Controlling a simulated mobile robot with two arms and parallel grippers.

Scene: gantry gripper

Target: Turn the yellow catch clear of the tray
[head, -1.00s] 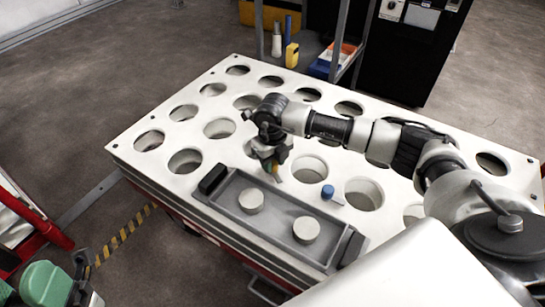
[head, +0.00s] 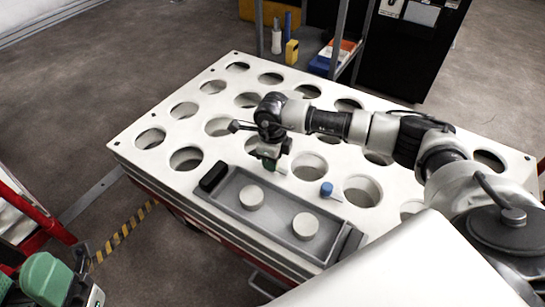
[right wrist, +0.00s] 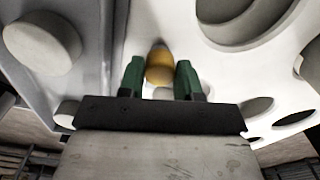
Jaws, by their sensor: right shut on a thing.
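The grey tray (head: 278,231) sits on the white holed table. It holds two white round pucks (head: 251,197) and (head: 305,226). My right gripper (head: 268,165) points down at the tray's far edge. In the right wrist view its two green fingers (right wrist: 158,80) are shut on the yellow catch (right wrist: 160,66), one on each side. The tray's grey rim (right wrist: 95,75) lies to the left of the catch there. In the head view the gripper hides the catch, and I cannot tell whether the catch overlaps the rim. My left gripper is not in view.
A blue-topped piece (head: 327,189) stands just beyond the tray's far edge, right of my gripper. A black block (head: 213,177) is at the tray's left end. The white table (head: 150,165) has several large round holes. A green object (head: 45,279) is at lower left.

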